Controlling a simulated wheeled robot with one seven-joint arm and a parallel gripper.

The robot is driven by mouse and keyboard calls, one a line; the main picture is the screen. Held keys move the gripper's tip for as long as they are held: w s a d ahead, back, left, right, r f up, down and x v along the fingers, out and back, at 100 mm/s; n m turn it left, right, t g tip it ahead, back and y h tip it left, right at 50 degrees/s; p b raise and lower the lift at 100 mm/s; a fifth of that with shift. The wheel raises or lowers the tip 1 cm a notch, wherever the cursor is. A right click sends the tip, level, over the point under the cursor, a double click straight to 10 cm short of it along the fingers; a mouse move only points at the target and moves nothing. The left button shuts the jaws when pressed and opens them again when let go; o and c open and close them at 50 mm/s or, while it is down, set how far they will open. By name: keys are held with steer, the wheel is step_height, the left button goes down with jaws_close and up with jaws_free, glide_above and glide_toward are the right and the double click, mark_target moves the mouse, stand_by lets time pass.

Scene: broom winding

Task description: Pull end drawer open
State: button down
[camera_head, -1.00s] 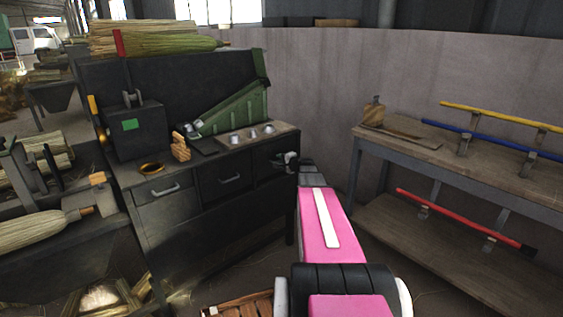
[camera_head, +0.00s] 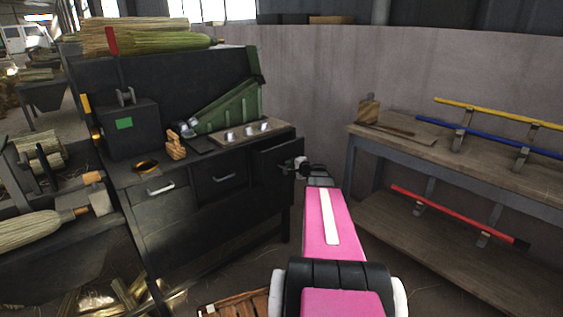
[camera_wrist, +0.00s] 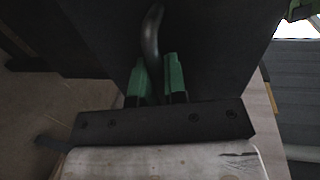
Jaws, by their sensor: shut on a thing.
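The dark bench (camera_head: 215,205) has three drawers along its front. The end drawer (camera_head: 272,167) is at the right and its front stands forward of the bench face, so it is partly open. My gripper (camera_head: 297,164) is at that drawer's front. In the wrist view, the green fingertips of my gripper (camera_wrist: 158,82) are shut on a grey curved handle (camera_wrist: 152,35) against the dark drawer front (camera_wrist: 215,45). The head view mostly hides the handle behind my gripper. The left drawer (camera_head: 160,205) and middle drawer (camera_head: 222,183) look closed.
A wooden side table (camera_head: 400,140) with yellow, blue and red poles stands at the right. A green wedge-shaped guide (camera_head: 230,110) and a block with metal cups (camera_head: 250,131) sit on the bench top. A wooden crate (camera_head: 235,303) is on the floor in front.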

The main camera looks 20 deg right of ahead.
steer(key=f+v, duration=0.2)
steer(key=v, duration=1)
steer(key=shift+s+f, duration=0.15)
steer(key=c, duration=1.2)
jaws_free()
steer(key=v, duration=1)
steer(key=shift+s+d, duration=0.15)
steer(key=shift+s, duration=0.2)
steer(key=s+a+f+n+g+h, duration=0.1)
steer(key=a+f+n+g, duration=0.3)
steer(key=a, duration=0.7)
steer(key=s+a+f+n+g+h, duration=0.1)
steer(key=a+f+n+g, duration=0.4)
steer(key=a, duration=0.7)
steer(key=s+a+f+n+g+h, duration=0.2)
steer(key=a+f+n+g, duration=0.3)
steer(key=a, duration=0.6)
steer(key=shift+a+g+h, duration=0.2)
steer(key=shift+g+h, duration=0.2)
steer(key=shift+h, duration=0.3)
